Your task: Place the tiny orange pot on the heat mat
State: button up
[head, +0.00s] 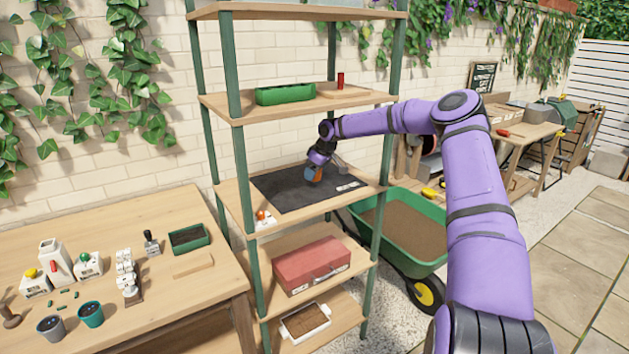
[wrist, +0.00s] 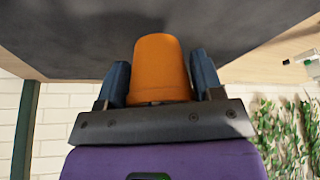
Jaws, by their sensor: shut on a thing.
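The tiny orange pot (wrist: 161,68) is between the two blue fingers of my gripper (wrist: 161,80) in the wrist view, and the fingers are shut on it. In the head view my gripper (head: 314,175) is over the dark heat mat (head: 284,196), with a bit of the orange pot (head: 317,174) showing beside it. The mat lies on the middle shelf and also fills the upper part of the wrist view (wrist: 60,40). I cannot tell whether the pot touches the mat.
The green shelf post (head: 240,165) stands left of the mat. A green planter (head: 285,94) and a red can (head: 340,80) are on the shelf above. A small device with an orange knob (head: 264,218) sits left of the mat. Much of the mat is clear.

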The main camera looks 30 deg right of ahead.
aim_at(315, 179)
jog(key=shift+w+d, duration=0.15)
jog(key=shift+w, duration=0.05)
jog(key=shift+f, duration=1.75)
jog(key=shift+f, duration=0.15)
jog(key=o, duration=1)
jog(key=shift+c, duration=0.2)
